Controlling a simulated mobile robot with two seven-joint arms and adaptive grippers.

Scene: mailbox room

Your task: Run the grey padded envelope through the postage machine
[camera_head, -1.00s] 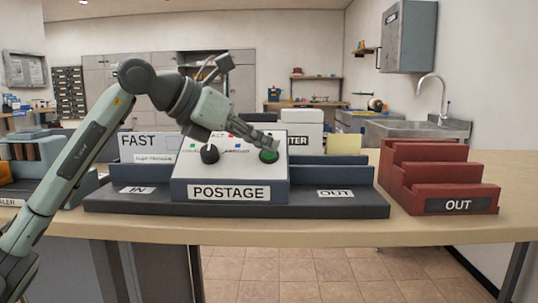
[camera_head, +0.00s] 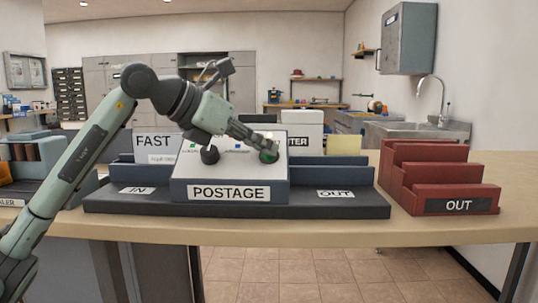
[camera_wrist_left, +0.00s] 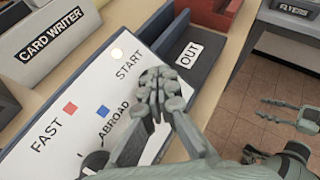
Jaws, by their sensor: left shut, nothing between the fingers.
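The postage machine (camera_head: 228,192) stands on the counter, its IN tray (camera_head: 110,205) at left and OUT tray (camera_head: 365,208) at right. A pale flat piece marked FAST (camera_head: 153,141), seemingly the grey envelope, stands upright in the IN-side channel. Its right part is hidden by the machine and my arm. The OUT tray looks empty.
A red stepped OUT rack (camera_head: 440,180) stands right of the machine. A card writer (camera_wrist_left: 50,35) is behind it. At the wrist view's right edge is another jointed hand (camera_wrist_left: 285,125), apparently mine. Bare counter (camera_head: 300,229) runs along the front.

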